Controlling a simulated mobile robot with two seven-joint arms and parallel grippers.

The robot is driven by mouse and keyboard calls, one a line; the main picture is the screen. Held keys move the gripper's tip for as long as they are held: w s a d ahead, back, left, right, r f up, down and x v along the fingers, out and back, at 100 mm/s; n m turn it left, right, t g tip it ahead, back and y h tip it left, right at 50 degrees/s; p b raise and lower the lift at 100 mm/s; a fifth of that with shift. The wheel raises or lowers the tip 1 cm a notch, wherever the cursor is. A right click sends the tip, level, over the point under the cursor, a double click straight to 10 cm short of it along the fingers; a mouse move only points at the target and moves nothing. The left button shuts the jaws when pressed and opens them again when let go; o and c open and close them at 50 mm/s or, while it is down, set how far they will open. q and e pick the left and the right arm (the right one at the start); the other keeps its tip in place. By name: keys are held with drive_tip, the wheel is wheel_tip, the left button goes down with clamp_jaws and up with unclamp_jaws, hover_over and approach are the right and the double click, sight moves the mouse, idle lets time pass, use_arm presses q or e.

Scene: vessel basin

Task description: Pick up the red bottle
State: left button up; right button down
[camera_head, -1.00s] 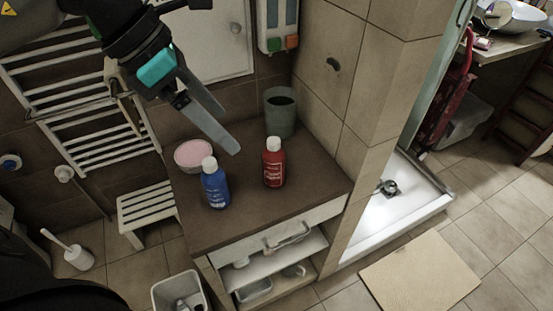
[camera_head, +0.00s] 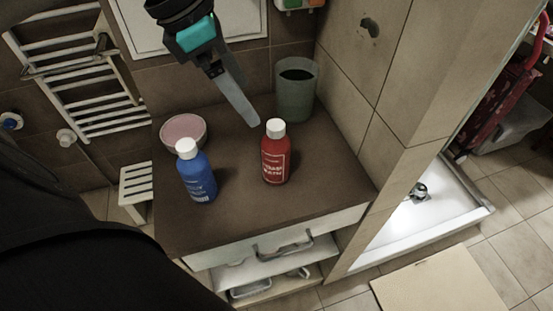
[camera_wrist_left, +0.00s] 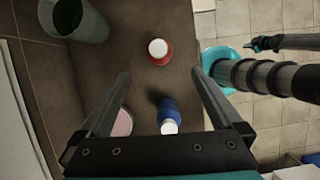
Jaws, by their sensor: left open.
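The red bottle (camera_head: 276,158) with a white cap stands upright on the brown cabinet top. My left gripper (camera_head: 254,122) is open and empty, just left of the bottle's cap in the head view, pointing down. In the left wrist view the red bottle (camera_wrist_left: 160,56) shows from above, a little beyond and between the open fingertips (camera_wrist_left: 160,74). No finger touches it there. I cannot tell the exact height of the fingertips above the cap.
A blue bottle (camera_head: 196,176) with a white cap stands left of the red one. A pink-filled bowl (camera_head: 186,146) is behind it. A grey-green cup (camera_head: 296,100) stands at the back near the tiled wall (camera_head: 400,60). The cabinet top's front (camera_head: 235,225) is clear.

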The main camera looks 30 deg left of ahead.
sight(267, 138)
use_arm(q)
drive_tip(key=p+x, duration=0.3)
drive_tip(key=x, duration=0.6)
drive_tip(key=shift+d, duration=0.1)
drive_tip(key=shift+a+x, duration=0.2)
drive_tip(key=shift+x, duration=2.8)
drive_tip(key=shift+s+f, duration=0.1)
use_arm(e)
drive_tip(key=r, duration=0.3)
drive_tip(key=shift+w+a+r, duration=0.1)
drive_tip(key=shift+w+a, duration=0.15)
drive_tip(key=shift+w, duration=0.05)
use_arm(q)
clamp_jaws()
